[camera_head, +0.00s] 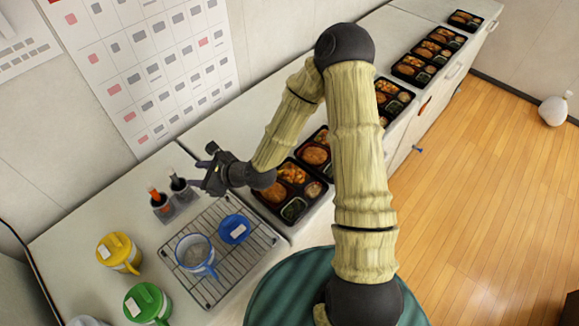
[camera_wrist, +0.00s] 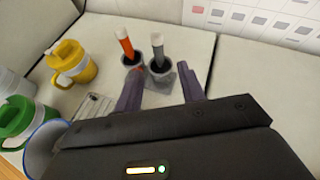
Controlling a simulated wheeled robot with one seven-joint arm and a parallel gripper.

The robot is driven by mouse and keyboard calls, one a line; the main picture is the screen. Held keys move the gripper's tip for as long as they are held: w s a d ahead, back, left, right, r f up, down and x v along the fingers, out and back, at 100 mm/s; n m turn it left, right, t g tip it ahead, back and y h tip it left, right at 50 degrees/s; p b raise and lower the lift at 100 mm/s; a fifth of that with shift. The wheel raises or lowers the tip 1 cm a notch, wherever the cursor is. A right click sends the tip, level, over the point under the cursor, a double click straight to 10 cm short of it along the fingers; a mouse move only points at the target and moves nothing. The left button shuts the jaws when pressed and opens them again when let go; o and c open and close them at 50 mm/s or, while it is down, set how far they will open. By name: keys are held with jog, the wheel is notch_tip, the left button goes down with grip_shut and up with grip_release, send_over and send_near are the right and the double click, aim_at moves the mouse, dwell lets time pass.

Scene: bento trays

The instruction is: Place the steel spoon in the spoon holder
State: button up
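The holder (camera_wrist: 168,81) is a grey block with two dark cups side by side; it also shows in the head view (camera_head: 186,207). A grey-handled utensil with a pale tip (camera_wrist: 157,43), which looks like the steel spoon, stands upright in the right cup. An orange-handled utensil (camera_wrist: 125,46) stands in the left cup. Their lower ends are hidden inside the cups. My gripper (camera_wrist: 161,68) is open and empty, with its fingers apart, pointing toward the holder. In the head view my gripper (camera_head: 202,172) is close beside the holder, on its right.
A wire rack (camera_head: 262,243) holds a blue-rimmed cup (camera_head: 195,252) and a blue lid (camera_head: 234,229). A yellow mug (camera_head: 118,251) and a green mug (camera_head: 147,302) stand left of it. Several bento trays (camera_head: 283,200) line the counter beneath and behind my arm.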

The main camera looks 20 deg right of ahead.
jog(key=s+d+r+n+g+h, duration=0.1)
jog(key=s+d+n+h, duration=0.15)
jog(key=d+n, duration=0.45)
jog(key=s+d+r+n+g+h, duration=0.1)
jog(key=d+n+h, duration=0.3)
jog(key=d+n, duration=0.25)
jog(key=s+d+r+n+g+h, duration=0.2)
jog(key=s+d+r+n+h, duration=0.1)
jog(key=s+d+r+n, duration=0.5)
jog(key=s+d+n, duration=0.2)
jog(key=shift+s+d+r+g+h, duration=0.3)
jog(key=shift+r+g+h, duration=0.05)
jog(key=shift+g, duration=0.05)
